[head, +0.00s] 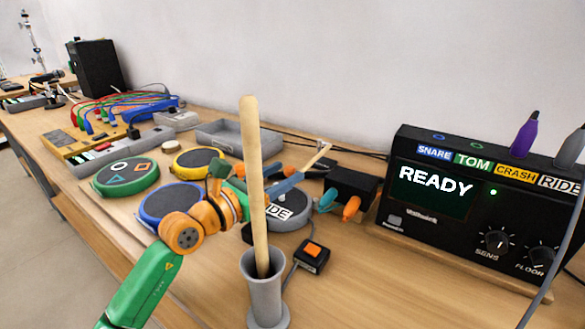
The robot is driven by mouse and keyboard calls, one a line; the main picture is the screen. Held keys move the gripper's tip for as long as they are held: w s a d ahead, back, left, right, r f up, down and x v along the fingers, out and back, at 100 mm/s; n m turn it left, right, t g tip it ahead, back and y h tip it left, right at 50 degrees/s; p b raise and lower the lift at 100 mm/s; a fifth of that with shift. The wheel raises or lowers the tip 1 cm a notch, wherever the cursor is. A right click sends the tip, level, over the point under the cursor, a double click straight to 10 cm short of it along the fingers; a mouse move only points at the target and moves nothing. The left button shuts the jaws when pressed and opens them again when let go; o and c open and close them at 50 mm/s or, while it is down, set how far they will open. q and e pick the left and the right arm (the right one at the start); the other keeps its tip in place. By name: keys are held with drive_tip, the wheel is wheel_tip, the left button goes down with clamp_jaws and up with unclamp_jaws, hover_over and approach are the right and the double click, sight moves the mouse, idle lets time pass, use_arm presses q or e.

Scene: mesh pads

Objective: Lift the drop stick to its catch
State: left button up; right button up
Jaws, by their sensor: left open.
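A thick pale wooden stick (251,180) stands nearly upright in a grey cup-like holder (265,290) in the front middle of the bench. Farther back, a thin pale stick-like piece (319,153) slants up to the right, its far end near a dark part. I cannot tell for sure which is the drop stick, and no catch can be made out clearly. My left gripper (292,180) is open behind the thick stick, which hides part of it. It is close to the thin piece; whether they touch cannot be told. My right gripper is out of view.
Round pads in green (126,174), yellow (200,160) and blue (171,203) lie on a board. A pad labelled RIDE (290,217) is partly covered. A black module (430,190) reads READY. A black box (350,188) and an orange-button box (311,254) stand nearby. The front right bench is clear.

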use_arm(q)
drive_tip(key=x, duration=0.2)
drive_tip(key=shift+w+d+f, duration=0.1)
drive_tip(key=shift+w+d, duration=0.05)
drive_tip(key=shift+d, duration=0.05)
drive_tip(key=shift+a, duration=0.1)
clamp_jaws()
idle(1.2)
